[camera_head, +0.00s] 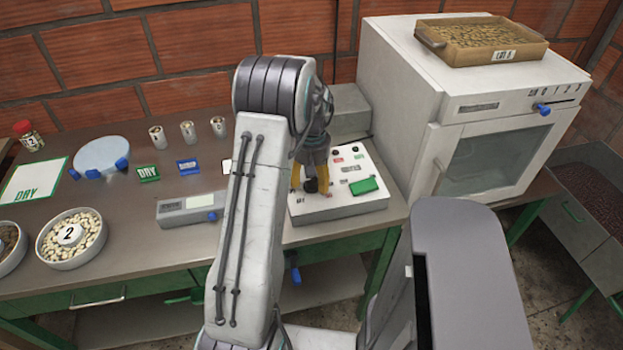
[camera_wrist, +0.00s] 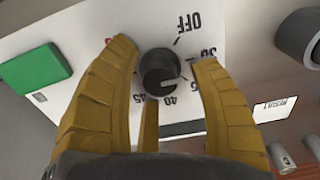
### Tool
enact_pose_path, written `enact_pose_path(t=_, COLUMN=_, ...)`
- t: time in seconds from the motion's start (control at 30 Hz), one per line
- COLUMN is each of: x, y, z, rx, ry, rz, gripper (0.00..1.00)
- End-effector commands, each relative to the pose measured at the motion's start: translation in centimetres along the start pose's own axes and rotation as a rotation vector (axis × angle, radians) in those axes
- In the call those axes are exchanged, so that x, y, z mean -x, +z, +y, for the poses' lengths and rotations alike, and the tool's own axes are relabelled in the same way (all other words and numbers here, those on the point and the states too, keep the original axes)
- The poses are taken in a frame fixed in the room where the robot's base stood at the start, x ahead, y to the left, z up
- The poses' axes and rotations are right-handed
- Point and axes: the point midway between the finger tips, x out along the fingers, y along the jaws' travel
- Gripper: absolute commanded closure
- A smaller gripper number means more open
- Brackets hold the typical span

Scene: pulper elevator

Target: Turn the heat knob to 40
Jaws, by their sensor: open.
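The heat knob (camera_wrist: 158,68) is a round black knob on the white control panel (camera_wrist: 85,30). Its white pointer line points right in the wrist view, between the 30 and 40 marks. OFF, 30, 40 and 45 are readable around it; the scale between 30 and 40 is partly hidden by the right finger. My gripper (camera_wrist: 164,54) is open, with one yellow finger on each side of the knob and a visible gap at the left. I cannot tell whether the right finger touches it. In the head view my gripper (camera_head: 311,178) is over the panel (camera_head: 345,206).
A green switch (camera_head: 363,185) is on the panel beside the knob. A white oven (camera_head: 400,85) with a tray (camera_head: 500,58) of beans on top stands to the right. A grey scale-like device (camera_head: 189,209) and bean bowl (camera_head: 70,258) are to the left.

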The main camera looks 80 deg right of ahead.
Motion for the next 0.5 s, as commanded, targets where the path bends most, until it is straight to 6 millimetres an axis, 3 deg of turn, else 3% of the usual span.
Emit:
enact_pose_path(t=0.1, x=0.01, y=0.0, z=0.0, rx=0.0, ry=0.0, rz=0.0, gripper=0.43)
enact_pose_path(t=0.5, x=0.03, y=0.0, z=0.0, rx=0.0, ry=0.0, rz=0.0, gripper=0.78)
